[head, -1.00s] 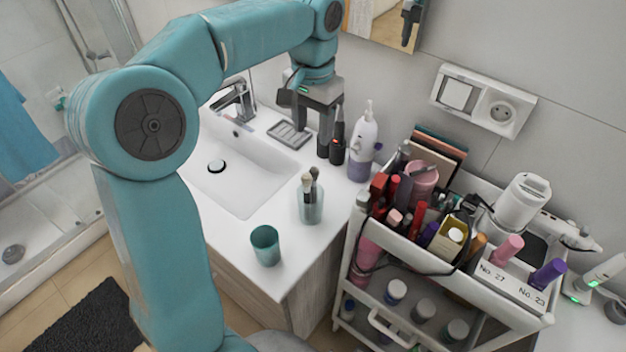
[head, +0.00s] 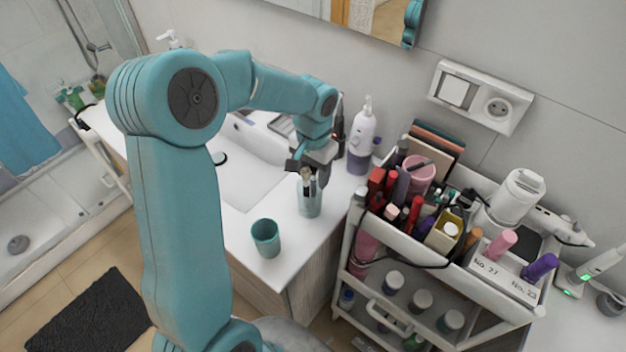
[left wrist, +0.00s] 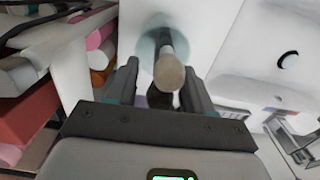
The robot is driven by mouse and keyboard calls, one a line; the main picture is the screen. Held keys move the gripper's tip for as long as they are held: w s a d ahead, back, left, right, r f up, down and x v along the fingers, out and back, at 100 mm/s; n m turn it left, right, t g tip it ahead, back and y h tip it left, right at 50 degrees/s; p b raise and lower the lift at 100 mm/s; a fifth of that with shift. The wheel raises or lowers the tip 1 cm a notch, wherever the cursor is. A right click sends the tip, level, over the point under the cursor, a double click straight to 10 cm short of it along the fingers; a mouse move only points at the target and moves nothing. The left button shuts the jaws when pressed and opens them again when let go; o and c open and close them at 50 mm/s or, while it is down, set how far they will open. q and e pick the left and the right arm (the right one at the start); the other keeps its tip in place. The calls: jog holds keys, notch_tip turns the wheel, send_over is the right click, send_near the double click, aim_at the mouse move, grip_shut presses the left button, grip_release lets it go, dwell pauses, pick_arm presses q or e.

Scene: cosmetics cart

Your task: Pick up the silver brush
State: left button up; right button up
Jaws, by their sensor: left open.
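A translucent cup (head: 310,204) holding brushes stands on the white washstand, to the right of the basin. One brush (head: 306,176) has a pale tip; a darker one stands beside it. I cannot tell for sure which is the silver one. My left gripper (head: 313,172) is open just above the cup, around the brush tops. In the left wrist view the pale round brush tip (left wrist: 169,74) lies between the two open fingers (left wrist: 158,88), with a dark brush partly hidden behind it and the cup (left wrist: 157,42) beyond. My right gripper is out of view.
A teal tumbler (head: 266,238) stands near the counter's front edge. A white and purple pump bottle (head: 362,140) stands behind the brush cup. A crowded cosmetics cart (head: 400,240) stands close on the right. The basin (head: 245,180) is empty.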

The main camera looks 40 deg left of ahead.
pick_arm(q)
jog(key=shift+w+f, duration=0.15)
jog(key=shift+f, duration=0.35)
jog(key=shift+s+r, duration=0.1)
jog(key=shift+s, duration=0.1)
jog(key=shift+c, duration=0.9)
jog(key=c, duration=0.5)
jog(key=shift+w, duration=0.1)
grip_shut()
jog(key=shift+r, duration=0.1)
jog(key=shift+r, duration=0.3)
notch_tip(320, 180, up, 19)
jog(key=b, duration=0.1)
